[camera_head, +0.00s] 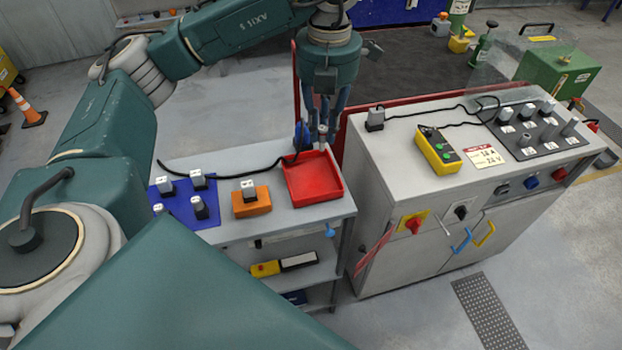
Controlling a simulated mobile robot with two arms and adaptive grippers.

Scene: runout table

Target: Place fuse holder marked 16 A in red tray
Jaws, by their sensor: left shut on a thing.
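The red tray (331,191) sits on the right part of the grey trolley top, and its floor looks empty. My left gripper (322,137) points down over the tray's far edge. It is shut on a small pale grey thing (322,132), mostly hidden by the fingers, that looks like a fuse holder; its marking is not readable. Another fuse holder (249,186) stands in an orange block (251,208). Their labels are too small to read. My right gripper is not in view.
A black cable (225,176) runs across the trolley top behind the orange block. A grey cabinet (400,130) stands close on the right, with a yellow pendant box (437,150), a printed card (484,158) and a black panel (525,150) of fuse holders.

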